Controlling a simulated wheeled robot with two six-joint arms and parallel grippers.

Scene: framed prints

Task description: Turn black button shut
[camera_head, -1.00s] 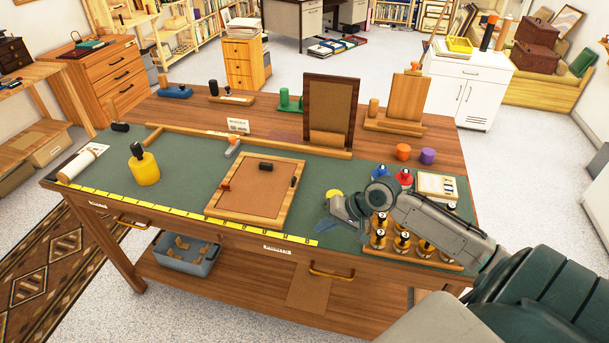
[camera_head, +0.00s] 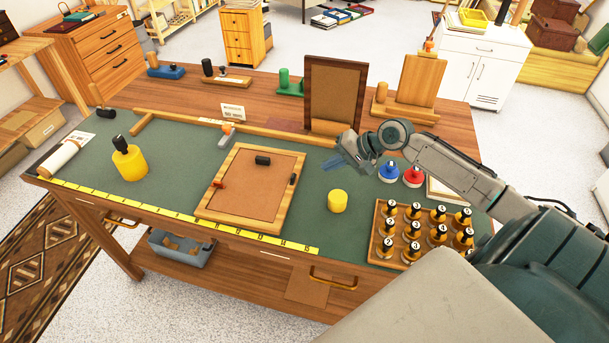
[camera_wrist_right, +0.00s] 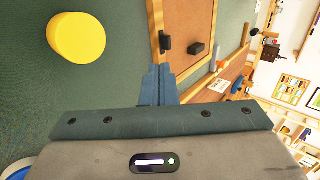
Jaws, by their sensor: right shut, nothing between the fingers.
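A wooden picture frame (camera_head: 238,213) lies face down on the green mat, its brown back board (camera_head: 250,187) showing. A small black button (camera_head: 293,179) sits on its right rail, lying roughly along the rail; it also shows in the right wrist view (camera_wrist_right: 165,44). A red button (camera_head: 217,184) on the left rail points across onto the board. A black block (camera_head: 262,160) rests on the board near the far rail. My right gripper (camera_head: 330,165) is shut and empty, above the mat to the right of the frame. My left gripper is out of view.
A yellow cylinder (camera_head: 338,201) stands right of the frame. A rack of small bottles (camera_head: 375,250) and blue (camera_head: 388,173) and red (camera_head: 413,177) pots are farther right. A standing frame (camera_head: 335,90) is behind. Mat left of the frame is partly clear.

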